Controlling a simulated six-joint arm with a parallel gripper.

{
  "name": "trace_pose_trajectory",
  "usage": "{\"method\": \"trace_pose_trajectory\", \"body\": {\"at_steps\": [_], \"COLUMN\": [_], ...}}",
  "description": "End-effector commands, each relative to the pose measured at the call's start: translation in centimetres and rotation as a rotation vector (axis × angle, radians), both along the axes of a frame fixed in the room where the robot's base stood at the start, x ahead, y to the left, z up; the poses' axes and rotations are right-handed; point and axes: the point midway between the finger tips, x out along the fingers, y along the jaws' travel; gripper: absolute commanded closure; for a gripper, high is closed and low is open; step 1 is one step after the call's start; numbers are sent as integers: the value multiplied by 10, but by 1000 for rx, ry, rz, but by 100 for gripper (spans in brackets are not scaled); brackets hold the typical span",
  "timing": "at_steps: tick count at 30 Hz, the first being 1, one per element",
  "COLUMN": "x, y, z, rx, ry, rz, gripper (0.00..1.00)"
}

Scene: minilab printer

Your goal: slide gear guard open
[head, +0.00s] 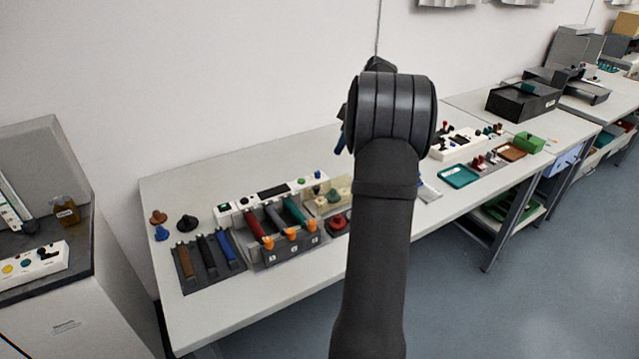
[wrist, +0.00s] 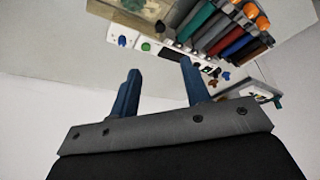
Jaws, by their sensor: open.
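My gripper (wrist: 160,70) is open and empty, with two blue fingers apart in the wrist view. In the head view my arm covers most of it; only a bit of blue finger shows at the arm's left side. A clear, yellowish cover (head: 328,198), which looks like the gear guard, stands on the table beside the printer unit (head: 285,225). In the wrist view the cover (wrist: 140,12) is at the top, cut by the frame edge, apart from my fingers. I cannot tell its sliding position. My arm hides the table just right of it.
Colored cartridges with orange knobs sit in the unit, and a dark rack (head: 208,262) holds more to the left. Loose knobs (head: 160,225) lie behind the rack. A teal tray (head: 458,176) is on the right. The table's front left strip is clear.

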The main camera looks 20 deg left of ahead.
Motion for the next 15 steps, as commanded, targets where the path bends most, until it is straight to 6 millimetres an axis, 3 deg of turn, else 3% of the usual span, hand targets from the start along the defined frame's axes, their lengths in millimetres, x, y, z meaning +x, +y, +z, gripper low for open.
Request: {"method": "trace_pose_trajectory", "body": {"at_steps": [5, 15], "x": [-1, -2], "y": [11, 40], "z": [-26, -95], "rx": [-2, -3], "ry": [2, 4], "rz": [2, 3], "gripper": [57, 57]}}
